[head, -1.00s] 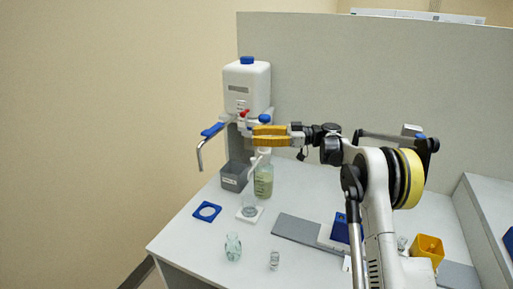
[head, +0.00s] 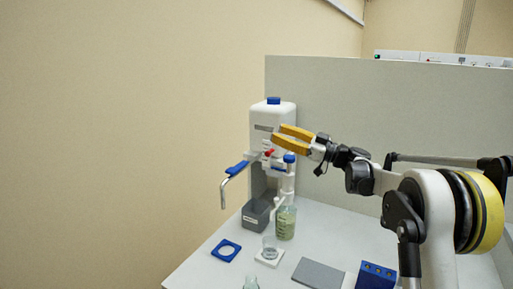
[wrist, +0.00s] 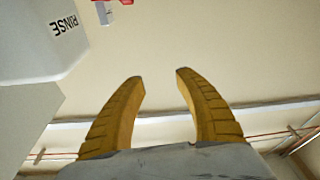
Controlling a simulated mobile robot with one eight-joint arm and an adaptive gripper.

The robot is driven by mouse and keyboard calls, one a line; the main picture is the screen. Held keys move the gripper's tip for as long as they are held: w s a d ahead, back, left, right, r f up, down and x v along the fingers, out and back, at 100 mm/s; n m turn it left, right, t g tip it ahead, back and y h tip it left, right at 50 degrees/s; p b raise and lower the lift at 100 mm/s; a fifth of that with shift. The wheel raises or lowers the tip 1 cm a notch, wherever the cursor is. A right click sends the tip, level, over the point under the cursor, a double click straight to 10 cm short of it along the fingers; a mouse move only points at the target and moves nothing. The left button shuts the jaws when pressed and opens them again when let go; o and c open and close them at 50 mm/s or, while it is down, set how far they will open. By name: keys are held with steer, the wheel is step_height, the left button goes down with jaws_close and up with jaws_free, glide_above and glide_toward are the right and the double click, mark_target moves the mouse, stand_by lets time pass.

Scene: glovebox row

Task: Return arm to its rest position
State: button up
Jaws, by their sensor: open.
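My gripper (head: 280,138) has yellow fingers and is raised above the bench, in front of the white dispenser jug in the head view. In the wrist view my gripper (wrist: 160,80) has its two fingers spread, with nothing between them. My arm reaches in from the right of the head view, held above the bench and bent at the elbow.
The white jug (head: 274,117) has a blue cap and a lever tap (head: 232,175). A grey partition (head: 400,115) stands behind.

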steer(key=s+d+r+m+t+h, duration=0.1)
steer(key=d+r+m+t+h, duration=0.3)
steer(key=r, duration=0.3)
steer(key=s+d+r+m+t+h, duration=0.1)
steer(key=d+r+m+t+h, duration=0.1)
steer(key=r+m+t+h, duration=0.35)
steer(key=s+d+f+m+h, duration=0.1)
steer(key=s+d+m+h, duration=0.4)
steer(key=s+d+h, duration=0.35)
steer(key=s+a+f+g, duration=0.3)
steer(key=s+f+g, duration=0.3)
steer(key=s+f, duration=0.9)
steer(key=s+a+f+g, duration=0.3)
steer(key=s+f+g, duration=0.2)
steer(key=s+f, duration=1)
steer(key=s, duration=0.5)
steer(key=shift+s+f+g, duration=0.3)
steer(key=shift+f+g, duration=0.05)
steer(key=shift+f, duration=0.05)
